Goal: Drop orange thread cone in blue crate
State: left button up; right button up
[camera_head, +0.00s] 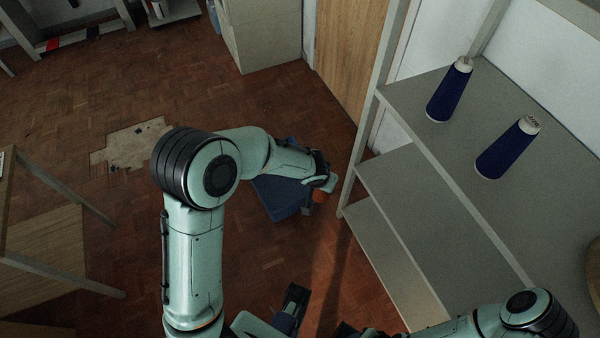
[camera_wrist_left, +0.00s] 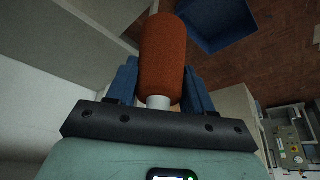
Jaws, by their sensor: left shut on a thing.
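The orange thread cone (camera_wrist_left: 162,55) is held between the two blue fingers of my left gripper (camera_wrist_left: 160,82) in the left wrist view. A small part of the cone (camera_head: 319,197) shows below my left gripper (camera_head: 325,185) in the head view. The blue crate (camera_head: 277,197) stands on the floor, partly hidden under my left forearm. The crate (camera_wrist_left: 218,22) also shows at the top right of the wrist view, beside the cone in the picture.
A grey shelf unit (camera_head: 440,150) stands close to the right of my left gripper. Two dark blue thread cones (camera_head: 450,90) (camera_head: 507,148) stand on its top. A wooden table (camera_head: 50,240) is at the left. The wooden floor between is mostly clear.

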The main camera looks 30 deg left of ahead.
aim_at(280, 185)
jog(key=i+j, duration=0.15)
jog(key=j, duration=0.15)
jog(key=i+j+z, duration=0.15)
jog(key=j, duration=0.2)
jog(key=i+j, duration=0.2)
jog(key=i+j+z, duration=0.15)
jog(key=j, duration=0.3)
